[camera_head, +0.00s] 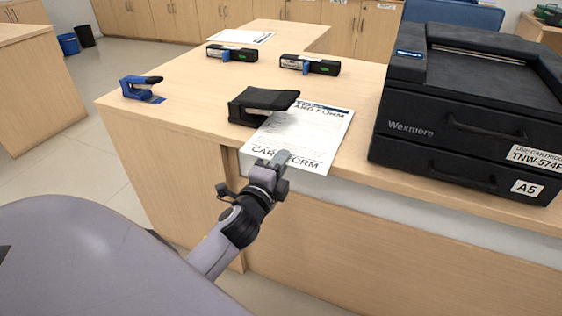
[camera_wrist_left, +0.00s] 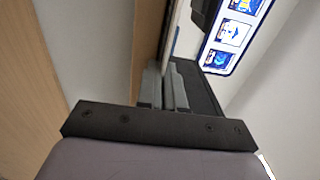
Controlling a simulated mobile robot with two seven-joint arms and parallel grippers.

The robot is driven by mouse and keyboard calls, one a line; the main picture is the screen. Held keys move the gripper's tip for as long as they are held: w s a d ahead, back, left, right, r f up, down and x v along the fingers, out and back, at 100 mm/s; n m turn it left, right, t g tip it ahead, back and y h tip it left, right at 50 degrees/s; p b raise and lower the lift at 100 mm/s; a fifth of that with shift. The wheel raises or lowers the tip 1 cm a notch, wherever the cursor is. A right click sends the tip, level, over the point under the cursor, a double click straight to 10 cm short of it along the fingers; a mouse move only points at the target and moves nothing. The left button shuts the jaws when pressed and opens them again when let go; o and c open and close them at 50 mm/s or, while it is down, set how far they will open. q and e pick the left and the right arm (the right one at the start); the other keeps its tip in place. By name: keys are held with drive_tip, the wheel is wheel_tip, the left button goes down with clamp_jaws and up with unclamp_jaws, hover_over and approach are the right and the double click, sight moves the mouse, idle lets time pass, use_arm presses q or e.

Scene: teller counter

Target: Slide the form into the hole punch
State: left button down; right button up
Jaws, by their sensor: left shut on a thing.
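The form (camera_head: 315,136), a white printed sheet, lies on the counter with its near edge at the counter's front edge. The black hole punch (camera_head: 250,107) stands at the form's left side, its open side towards the sheet. The form's far left part meets the punch; I cannot tell how deep the edge sits in its slot. My left gripper (camera_head: 274,160) is shut on the form's near left corner, at the front edge of the counter. In the left wrist view its grey fingers (camera_wrist_left: 164,90) are close together. My right gripper is not in view.
A large black printer (camera_head: 440,135) stands right of the form. Another paper (camera_head: 240,36) lies at the back. Bare counter (camera_head: 195,95) is left of the punch.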

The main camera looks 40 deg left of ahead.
use_arm(q)
drive_tip(key=c, duration=1.2)
unclamp_jaws()
drive_tip(key=shift+v, duration=3.6)
drive_tip(key=s+d+f+n+g+h, duration=0.35)
drive_tip(key=s+d+f+n, duration=0.25)
drive_tip(key=f, duration=0.3)
drive_tip(key=s+d+f+n+g+h, duration=0.35)
drive_tip(key=s+d+f+n, duration=0.2)
drive_tip(key=f, duration=0.35)
drive_tip(key=shift+n+y, duration=0.4)
drive_tip(key=shift+n, duration=0.35)
drive_tip(key=r+p, duration=0.4)
drive_tip(key=p, duration=0.1)
drive_tip(key=s+r+p, duration=0.1)
drive_tip(key=r+p, duration=0.4)
drive_tip(key=p, duration=0.1)
drive_tip(key=s+r+p, duration=0.1)
drive_tip(key=r+p, duration=0.4)
drive_tip(key=p, duration=0.1)
drive_tip(key=shift+a, duration=0.3)
